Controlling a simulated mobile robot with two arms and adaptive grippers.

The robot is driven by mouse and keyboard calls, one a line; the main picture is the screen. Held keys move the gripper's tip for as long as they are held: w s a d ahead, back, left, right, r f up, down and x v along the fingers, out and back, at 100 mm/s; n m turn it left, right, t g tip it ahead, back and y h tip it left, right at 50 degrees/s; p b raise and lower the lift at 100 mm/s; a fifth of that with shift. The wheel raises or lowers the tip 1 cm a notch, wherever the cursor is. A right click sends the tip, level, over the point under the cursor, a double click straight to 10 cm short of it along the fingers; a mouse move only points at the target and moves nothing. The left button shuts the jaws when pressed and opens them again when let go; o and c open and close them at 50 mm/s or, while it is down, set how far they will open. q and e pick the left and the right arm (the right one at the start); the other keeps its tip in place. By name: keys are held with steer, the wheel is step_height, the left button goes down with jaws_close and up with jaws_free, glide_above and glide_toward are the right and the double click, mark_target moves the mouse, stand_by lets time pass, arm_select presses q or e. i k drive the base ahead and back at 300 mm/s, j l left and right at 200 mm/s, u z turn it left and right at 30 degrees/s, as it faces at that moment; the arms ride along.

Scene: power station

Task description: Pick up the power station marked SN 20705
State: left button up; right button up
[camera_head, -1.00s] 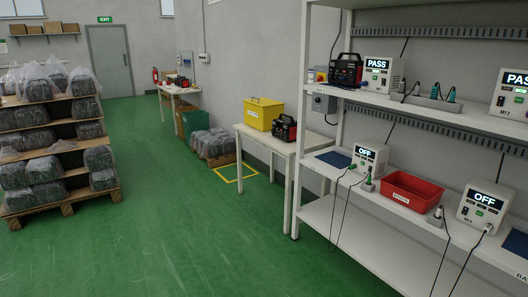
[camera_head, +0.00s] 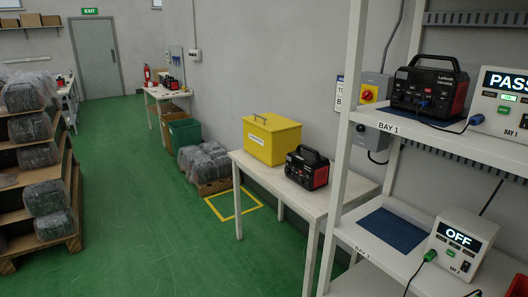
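A black and red power station (camera_head: 430,90) with a top handle sits on the upper shelf at BAY 1, with a blue plug and cable at its front. Another black and red power station (camera_head: 307,168) stands on the white table (camera_head: 330,196) beside a yellow box. The marking on the shelf unit is too small to read, and no serial number can be read on the table unit. A small dark and red item (camera_head: 171,82) on the far table is too small to identify. Neither of my grippers is in view.
A tester reading PASS (camera_head: 502,104) stands on the upper shelf, one reading OFF (camera_head: 458,242) on the lower shelf beside a blue mat (camera_head: 391,230). Yellow box (camera_head: 271,140) on the table. Wrapped pallet stack (camera_head: 40,170) at left. Green floor (camera_head: 150,215) between is clear.

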mark_target(306, 163)
steer(key=i+z, duration=0.1)
steer(key=i, duration=0.5)
steer(key=i+j+z, duration=0.1)
steer(key=i, duration=0.45)
steer(key=i+j+z, duration=0.1)
steer(key=i, duration=0.45)
steer(key=i+j+z, duration=0.1)
steer(key=i+j, duration=0.15)
steer(key=i, duration=0.35)
